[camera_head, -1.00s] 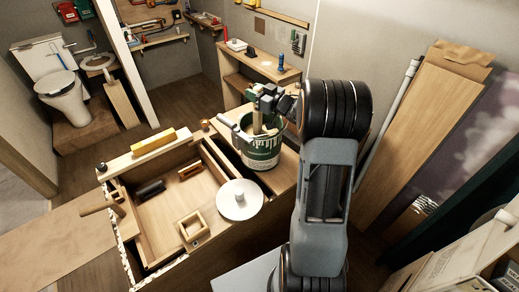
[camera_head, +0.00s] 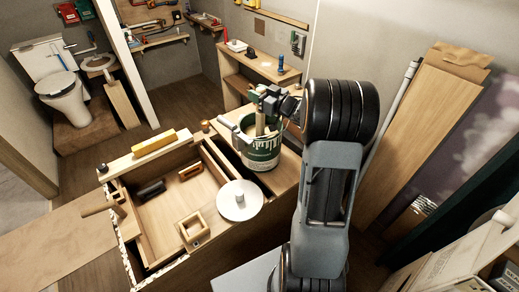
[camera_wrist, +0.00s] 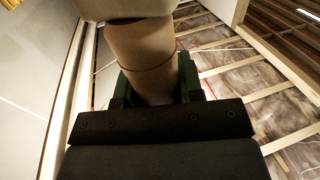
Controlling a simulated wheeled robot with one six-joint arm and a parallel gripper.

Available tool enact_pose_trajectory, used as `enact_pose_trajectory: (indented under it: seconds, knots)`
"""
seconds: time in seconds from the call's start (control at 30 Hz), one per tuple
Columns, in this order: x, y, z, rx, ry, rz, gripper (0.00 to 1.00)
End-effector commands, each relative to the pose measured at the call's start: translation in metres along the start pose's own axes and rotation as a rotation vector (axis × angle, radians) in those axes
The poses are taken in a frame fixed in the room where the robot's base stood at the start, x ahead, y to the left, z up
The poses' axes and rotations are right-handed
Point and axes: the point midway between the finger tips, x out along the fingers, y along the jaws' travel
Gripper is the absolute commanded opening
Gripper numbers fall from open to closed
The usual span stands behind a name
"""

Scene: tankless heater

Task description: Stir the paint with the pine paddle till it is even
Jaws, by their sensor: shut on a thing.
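The paint can (camera_head: 262,152), green with a white drip pattern, stands on the bench top beside the open drawer box. The pine paddle (camera_head: 260,122) stands roughly upright in the can, its lower end hidden inside. My gripper (camera_head: 268,103) is above the can, shut on the paddle's upper part. In the wrist view the paddle (camera_wrist: 143,60) runs between the green-sided jaws of my gripper (camera_wrist: 155,85). The paint surface is mostly hidden by the can rim and the paddle, so its evenness cannot be told.
A round white lid (camera_head: 240,200) with a knob lies left of my arm. The open wooden box (camera_head: 170,212) holds a dark block and small wooden pieces. A brush-like tool (camera_head: 235,130) sits at the can's left rim. A small shelf unit (camera_head: 262,68) stands behind.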

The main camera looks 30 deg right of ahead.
Motion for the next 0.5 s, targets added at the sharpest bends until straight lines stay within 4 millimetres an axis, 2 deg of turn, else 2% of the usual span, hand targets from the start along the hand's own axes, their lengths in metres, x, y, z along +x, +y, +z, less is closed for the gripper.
enact_pose_trajectory:
  seconds: [0.03, 0.5]
  knots:
    - [0.000, 0.000, -0.012, -0.002, 0.001, 0.000, 0.01]
    - [0.002, 0.002, -0.061, -0.002, 0.002, 0.000, 0.01]
